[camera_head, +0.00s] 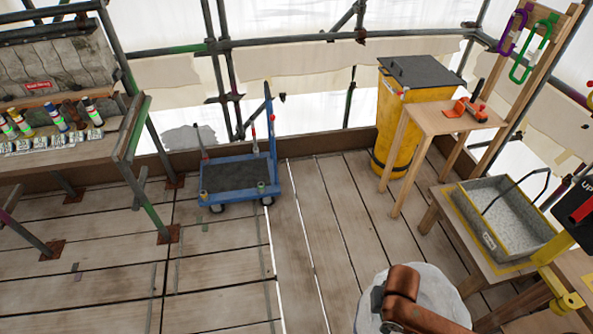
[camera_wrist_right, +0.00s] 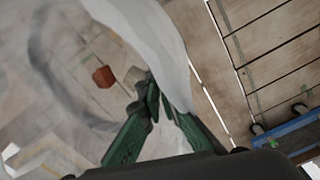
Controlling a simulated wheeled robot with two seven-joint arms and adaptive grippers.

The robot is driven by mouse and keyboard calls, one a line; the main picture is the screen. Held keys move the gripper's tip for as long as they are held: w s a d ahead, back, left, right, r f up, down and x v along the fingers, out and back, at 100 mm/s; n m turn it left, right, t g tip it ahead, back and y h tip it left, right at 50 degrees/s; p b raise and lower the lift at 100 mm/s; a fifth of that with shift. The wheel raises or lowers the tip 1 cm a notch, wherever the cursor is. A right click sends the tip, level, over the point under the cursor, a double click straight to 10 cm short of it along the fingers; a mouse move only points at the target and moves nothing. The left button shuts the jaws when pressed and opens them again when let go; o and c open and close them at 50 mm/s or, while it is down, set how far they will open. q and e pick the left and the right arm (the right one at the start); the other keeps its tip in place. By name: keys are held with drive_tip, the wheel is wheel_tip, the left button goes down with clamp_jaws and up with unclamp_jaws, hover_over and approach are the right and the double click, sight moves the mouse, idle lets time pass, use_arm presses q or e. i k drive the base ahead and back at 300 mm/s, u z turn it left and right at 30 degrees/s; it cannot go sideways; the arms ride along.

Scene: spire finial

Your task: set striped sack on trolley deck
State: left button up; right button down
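The trolley (camera_head: 262,185) is blue with a dark flat deck (camera_head: 235,176) and an upright handle. It stands on the plank floor left of centre in the head view, and its deck looks bare. A pale, rounded sack (camera_head: 446,291) shows at the bottom right, partly hidden by my orange-brown right arm. In the right wrist view the pale sack cloth (camera_wrist_right: 150,30) fills the upper left, and no clear stripes show. My right gripper (camera_wrist_right: 152,95) has its green fingers closed on gathered cloth. The sack is apart from the trolley. My left gripper is out of view.
A yellow bin (camera_head: 395,122) with a dark lid stands behind a wooden stand (camera_head: 440,120). A grey tub (camera_head: 505,215) sits on a low table at right. A bench (camera_head: 75,150) with bottles stands at left. Floor between the sack and trolley is clear.

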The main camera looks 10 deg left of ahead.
sight(235, 175)
drive_tip(key=u, duration=0.55)
drive_tip(key=i, duration=0.55)
drive_tip(key=u, duration=1.35)
drive_tip(key=i, duration=0.9)
drive_tip(key=u, duration=0.35)
drive_tip(key=i, duration=1.2)
drive_tip(key=z, duration=0.95)
drive_tip(key=i, duration=1)
drive_tip(key=z, duration=0.9)
